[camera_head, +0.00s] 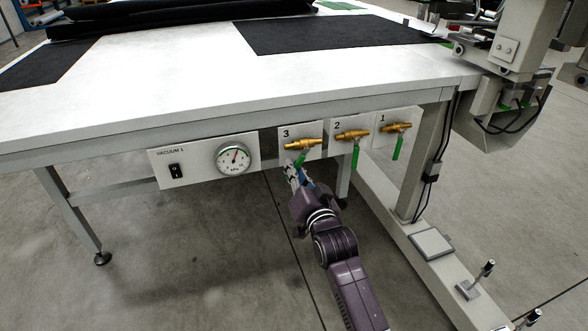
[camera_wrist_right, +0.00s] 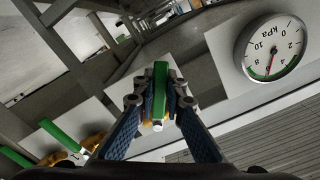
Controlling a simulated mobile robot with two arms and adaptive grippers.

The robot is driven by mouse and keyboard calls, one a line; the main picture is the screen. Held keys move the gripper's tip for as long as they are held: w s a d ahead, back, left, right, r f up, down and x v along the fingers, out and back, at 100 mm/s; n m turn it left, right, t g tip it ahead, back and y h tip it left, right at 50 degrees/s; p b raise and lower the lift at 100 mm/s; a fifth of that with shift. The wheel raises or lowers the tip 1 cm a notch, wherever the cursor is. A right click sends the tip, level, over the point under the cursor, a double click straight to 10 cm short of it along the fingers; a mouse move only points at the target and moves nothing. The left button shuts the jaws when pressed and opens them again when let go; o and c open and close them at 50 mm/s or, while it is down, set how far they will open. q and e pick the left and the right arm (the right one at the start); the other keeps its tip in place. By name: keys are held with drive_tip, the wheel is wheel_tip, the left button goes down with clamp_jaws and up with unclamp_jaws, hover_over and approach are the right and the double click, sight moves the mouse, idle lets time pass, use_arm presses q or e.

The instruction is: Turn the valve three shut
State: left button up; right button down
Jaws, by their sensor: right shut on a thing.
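Valve three is a brass body (camera_head: 303,145) on a white plate marked 3, under the table edge. Its green lever (camera_head: 301,158) points down and a little left, across the brass body. My right gripper (camera_head: 298,168) reaches up to this lever from below. In the right wrist view the green lever (camera_wrist_right: 160,88) stands between the two blue-padded fingers, and the gripper (camera_wrist_right: 158,112) is shut on it. The fingers partly hide the brass behind. My left gripper is not in view.
Valve two (camera_head: 350,135) and valve one (camera_head: 397,128) sit close to the right, their green levers hanging down. A panel with a pressure gauge (camera_head: 233,158) and black switch (camera_head: 175,171) is to the left. The white table (camera_head: 180,75) overhangs; a frame leg (camera_head: 425,160) stands right.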

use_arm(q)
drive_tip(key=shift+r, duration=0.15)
use_arm(e)
drive_tip(key=shift+d, duration=0.1)
drive_tip(key=shift+d+f+n+p, duration=0.1)
drive_tip(key=shift+d+n+p, duration=0.05)
drive_tip(key=shift+n+p, duration=0.35)
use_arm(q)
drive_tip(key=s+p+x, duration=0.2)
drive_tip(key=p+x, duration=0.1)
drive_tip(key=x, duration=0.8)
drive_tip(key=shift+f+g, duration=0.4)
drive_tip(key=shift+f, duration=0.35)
use_arm(e)
drive_tip(key=shift+w+d+f+n, duration=0.15)
drive_tip(key=shift+d+n, duration=0.3)
drive_tip(key=shift+n, duration=0.45)
drive_tip(key=shift+w+d+f+n, duration=0.2)
drive_tip(key=shift+d+n, duration=0.25)
drive_tip(key=shift+n, duration=0.45)
drive_tip(key=shift+w+d+f+n, duration=0.15)
drive_tip(key=shift+d+n, duration=0.3)
drive_tip(key=shift+n, duration=0.45)
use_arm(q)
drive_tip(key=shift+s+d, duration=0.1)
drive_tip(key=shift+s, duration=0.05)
use_arm(e)
drive_tip(key=c, duration=2)
unclamp_jaws()
drive_tip(key=shift+o, duration=0.2)
